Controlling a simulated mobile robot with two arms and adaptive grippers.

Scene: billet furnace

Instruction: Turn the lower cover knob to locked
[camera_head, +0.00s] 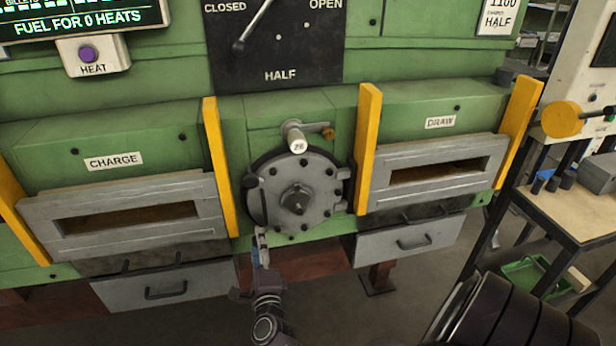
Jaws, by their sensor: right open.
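A round grey cover (264,203) with several bolts around its rim sits in the middle of the green furnace front. A dark angular knob (297,199) stands out at its centre. I cannot tell any marking for locked on it, and no separate lower knob shows clearly. My right gripper (261,240) comes up from the bottom of the view and is open. Its fingertips appear at the lower left rim of the cover, below and left of the centre knob. I cannot tell whether they touch the cover. My left gripper is not in view.
The charge door (140,185) is left and the draw door (400,192) right, with grey drawers (165,289) below. A workbench (570,180) stands at right.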

